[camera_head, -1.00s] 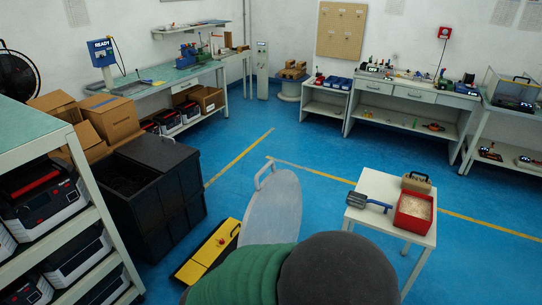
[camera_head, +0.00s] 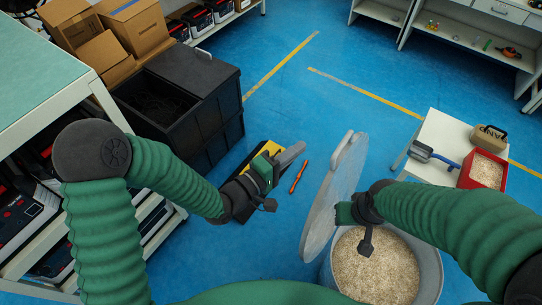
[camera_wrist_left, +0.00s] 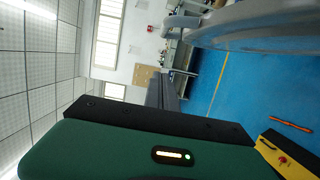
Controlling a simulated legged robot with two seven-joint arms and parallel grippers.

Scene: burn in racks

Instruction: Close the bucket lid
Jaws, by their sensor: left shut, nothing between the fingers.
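The metal bucket (camera_head: 432,268) stands at the lower right in the head view, full of pale shavings (camera_head: 372,268). Its round grey lid (camera_head: 330,205) stands up, tilted, at the bucket's left side, with a handle on its outer face. The lid also fills the top right of the left wrist view (camera_wrist_left: 265,35). My left gripper (camera_head: 292,156) is shut and empty, left of the lid and apart from it. My right gripper (camera_head: 364,242) hangs over the bucket opening near the lid's inner face; whether its fingers are open is unclear.
A yellow and black case (camera_head: 272,150) and an orange tool (camera_head: 299,177) lie on the floor below my left gripper. A black bin (camera_head: 215,110) stands at left. A small white table (camera_head: 438,135) holds a scoop (camera_head: 430,153) and a red tray (camera_head: 464,178).

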